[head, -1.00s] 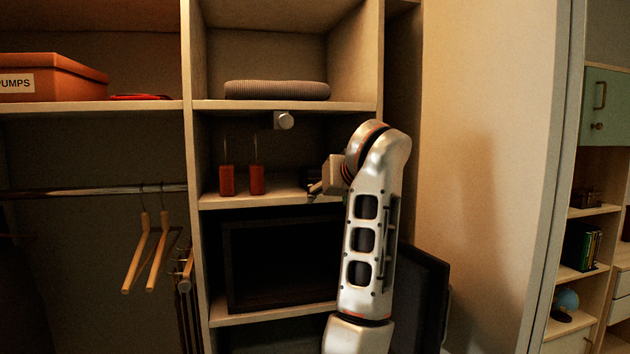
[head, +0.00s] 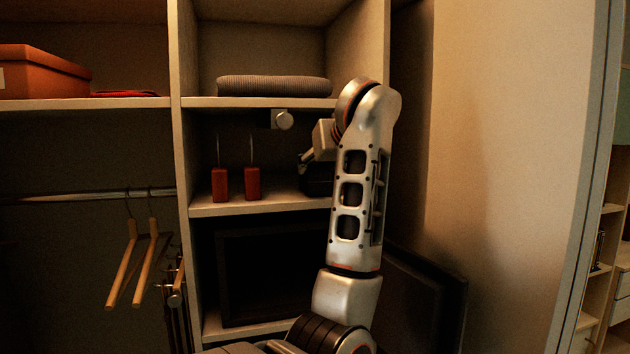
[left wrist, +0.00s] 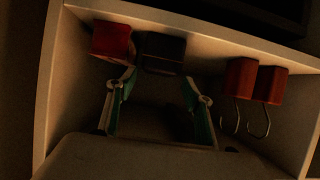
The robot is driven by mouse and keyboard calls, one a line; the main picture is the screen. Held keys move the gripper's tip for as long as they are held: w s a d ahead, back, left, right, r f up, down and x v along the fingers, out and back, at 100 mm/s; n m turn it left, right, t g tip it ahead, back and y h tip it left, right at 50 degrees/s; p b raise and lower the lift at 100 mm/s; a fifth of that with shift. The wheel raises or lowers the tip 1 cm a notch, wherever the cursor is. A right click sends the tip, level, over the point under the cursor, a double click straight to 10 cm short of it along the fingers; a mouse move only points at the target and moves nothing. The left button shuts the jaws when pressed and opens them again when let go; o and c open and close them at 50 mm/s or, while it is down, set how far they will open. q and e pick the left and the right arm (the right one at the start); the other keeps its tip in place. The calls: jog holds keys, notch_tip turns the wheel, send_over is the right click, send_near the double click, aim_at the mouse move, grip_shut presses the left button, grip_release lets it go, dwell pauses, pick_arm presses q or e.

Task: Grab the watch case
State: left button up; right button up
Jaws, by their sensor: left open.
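A dark box (head: 318,178), which looks like the watch case, stands on the middle shelf, partly hidden behind my arm in the head view. It also shows in the left wrist view (left wrist: 163,52), where the picture is upside down. My left gripper (head: 306,159) reaches into this compartment. In the left wrist view, its fingers (left wrist: 157,80) are spread open and empty, with the dark box just ahead of the tips. I cannot tell whether they touch it. My right gripper is not in view.
A red object (left wrist: 112,42) stands right beside the dark box. Two red blocks with hooks (head: 220,184) (head: 252,183) stand to the left on the shelf (head: 255,208). A knob (head: 283,120) hangs under the upper shelf. The compartment wall is close on the right.

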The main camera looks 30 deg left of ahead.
aim_at(316, 170)
pick_arm(q)
jog(key=x, duration=0.3)
jog(key=p+x, duration=0.1)
jog(key=shift+w+a+r, duration=0.15)
jog(key=shift+w+a, duration=0.1)
jog(key=shift+a, duration=0.05)
jog(key=shift+d, duration=0.1)
jog(key=c, duration=1)
jog(key=shift+r, duration=0.15)
